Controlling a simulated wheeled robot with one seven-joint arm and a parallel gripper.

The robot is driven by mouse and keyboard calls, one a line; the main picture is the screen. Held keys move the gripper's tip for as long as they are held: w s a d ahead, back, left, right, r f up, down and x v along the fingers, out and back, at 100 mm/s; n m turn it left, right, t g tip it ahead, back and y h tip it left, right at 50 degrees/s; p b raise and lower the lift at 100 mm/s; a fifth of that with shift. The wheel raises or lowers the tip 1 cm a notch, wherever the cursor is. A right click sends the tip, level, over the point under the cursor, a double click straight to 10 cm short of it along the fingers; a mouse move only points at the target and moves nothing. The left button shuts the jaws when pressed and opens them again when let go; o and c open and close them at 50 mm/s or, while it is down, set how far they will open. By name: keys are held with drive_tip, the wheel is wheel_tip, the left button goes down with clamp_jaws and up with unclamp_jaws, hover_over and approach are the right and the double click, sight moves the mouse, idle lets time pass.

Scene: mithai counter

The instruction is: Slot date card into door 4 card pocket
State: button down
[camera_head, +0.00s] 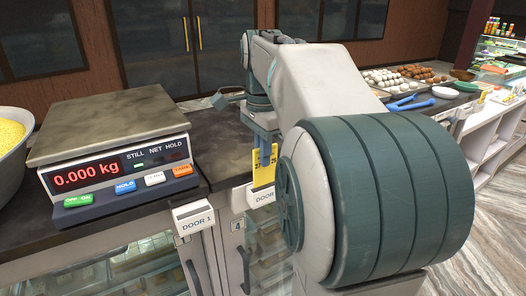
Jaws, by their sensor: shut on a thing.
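My gripper (267,152) is shut on the yellow date card (262,172), which hangs upright below the fingers with part of a dark number showing. One finger covers the middle of the card. A white card pocket marked DOOR (262,197) is on the counter front just below the card; my arm hides its number. The card's lower edge is close above or at this pocket, and I cannot tell whether it touches or is inside. A small plate reading 4 (238,224) is on the door frame below.
A bowl of yellow food (12,140) is at the left edge. Trays of sweets (385,80) and blue tongs (410,104) lie on the counter behind my arm.

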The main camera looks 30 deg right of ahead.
drive_tip(key=shift+f+b, duration=1.5)
drive_tip(key=shift+f, duration=0.7)
drive_tip(key=c, duration=1.3)
unclamp_jaws()
drive_tip(key=shift+o, duration=1.1)
drive_tip(key=shift+s, duration=0.15)
drive_tip(key=shift+c, duration=0.2)
drive_tip(key=shift+r, duration=0.15)
drive_tip(key=shift+c, duration=0.3)
